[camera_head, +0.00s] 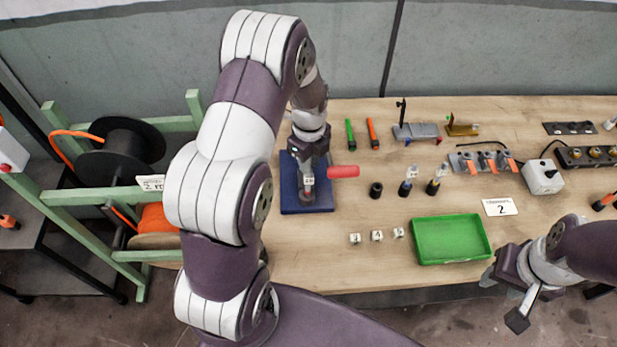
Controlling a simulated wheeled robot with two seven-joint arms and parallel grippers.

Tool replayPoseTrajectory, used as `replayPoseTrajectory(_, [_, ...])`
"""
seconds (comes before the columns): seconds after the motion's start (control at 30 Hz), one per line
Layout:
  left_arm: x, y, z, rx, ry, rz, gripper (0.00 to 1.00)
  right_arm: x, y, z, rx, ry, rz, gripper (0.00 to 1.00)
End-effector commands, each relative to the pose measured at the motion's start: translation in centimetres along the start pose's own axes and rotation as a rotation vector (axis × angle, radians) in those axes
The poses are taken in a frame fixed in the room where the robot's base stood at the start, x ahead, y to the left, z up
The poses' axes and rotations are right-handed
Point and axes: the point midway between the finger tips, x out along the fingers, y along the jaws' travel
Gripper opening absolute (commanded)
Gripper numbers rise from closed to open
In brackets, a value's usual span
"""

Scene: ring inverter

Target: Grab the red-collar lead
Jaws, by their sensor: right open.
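I cannot clearly make out a lead with a red collar. Small upright dark pieces stand mid-table: one plain black (375,190), one with a blue band and white tag (405,187), one with a yellow-orange band and tag (433,187). My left gripper (307,182) points down over a blue-based device (290,203) with a red handle (343,171). A small white tag shows at its fingers; whether they hold a piece is hidden. My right gripper (503,298) is open and empty at the table's front edge, below the green tray (452,259).
Several small numbered white blocks (377,236) lie left of the tray. A card marked 2 (500,207), a white box (543,177) and a holder with orange clips (483,161) stand to the right. A green rack with spools (122,150) stands left of the table.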

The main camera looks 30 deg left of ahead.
Motion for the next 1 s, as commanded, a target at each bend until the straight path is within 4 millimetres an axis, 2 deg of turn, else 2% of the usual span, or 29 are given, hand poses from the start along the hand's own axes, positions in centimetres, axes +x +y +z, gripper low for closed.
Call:
replayPoseTrajectory(0.03, [0.5,0.1,-0.1,0.000,0.002,0.005,0.22,-0.8,0.0,-0.1,0.000,0.000,0.000,0.43])
replayPoseTrajectory(0.13, [1.7,0.0,0.0,0.000,0.000,0.000,0.22,-0.9,0.0,-0.1,0.000,0.000,0.000,0.43])
replayPoseTrajectory(0.37, [2.1,0.0,0.0,-0.001,0.000,-0.001,0.22,-0.8,0.0,-0.1,0.000,0.000,0.000,0.43])
replayPoseTrajectory(0.4, [2.1,0.0,0.0,-0.001,0.000,-0.001,0.09,-0.8,0.0,-0.1,0.000,0.000,0.000,0.43])
replayPoseTrajectory(0.43, [2.1,0.0,0.0,-0.001,0.000,-0.001,0.00,-0.8,0.0,-0.1,0.000,0.000,0.000,0.43])
replayPoseTrajectory(0.73, [2.0,-0.1,0.0,-0.001,-0.001,-0.002,0.00,-0.7,0.0,-0.1,0.000,0.000,0.000,0.43])
replayPoseTrajectory(0.87, [0.5,-0.2,0.1,-0.001,-0.003,-0.006,0.00,0.0,0.0,0.0,0.000,0.000,0.000,0.43])
replayPoseTrajectory(1.0, [-3.0,-0.1,0.1,-0.001,-0.004,-0.008,0.00,1.2,0.0,0.1,0.000,0.000,0.000,0.43])
